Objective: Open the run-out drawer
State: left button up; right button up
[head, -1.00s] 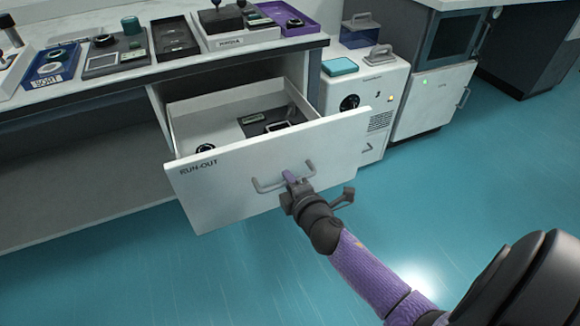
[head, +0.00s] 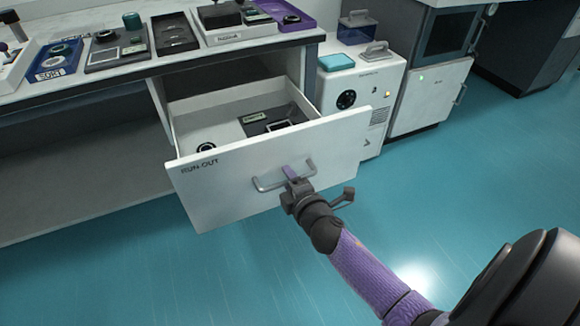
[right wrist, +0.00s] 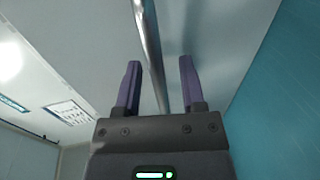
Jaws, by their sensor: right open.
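The white run-out drawer (head: 225,188) stands pulled well out from under the bench in the head view, with "RUN-OUT" on its front. Its grey bar handle (head: 262,187) sits near the middle of the front. My right gripper (head: 289,173) is at the handle, with a purple finger showing beside the bar. In the right wrist view, the handle bar (right wrist: 150,50) runs between the two parted purple fingers of my right gripper (right wrist: 158,88). The fingers stand apart from the bar on both sides. My left gripper is not in view.
Inside the drawer lie a dark ring (head: 205,147) and a dark tray (head: 262,122). The bench top (head: 120,80) carries several trays. A white machine (head: 365,95) stands right of the drawer. The blue floor (head: 120,260) in front is clear.

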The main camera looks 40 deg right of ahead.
jog(key=shift+s+r, duration=0.1)
jog(key=shift+s, duration=0.1)
jog(key=p+v, duration=0.3)
jog(key=v, duration=0.6)
jog(key=shift+s, duration=0.2)
jog(key=shift+a, duration=0.1)
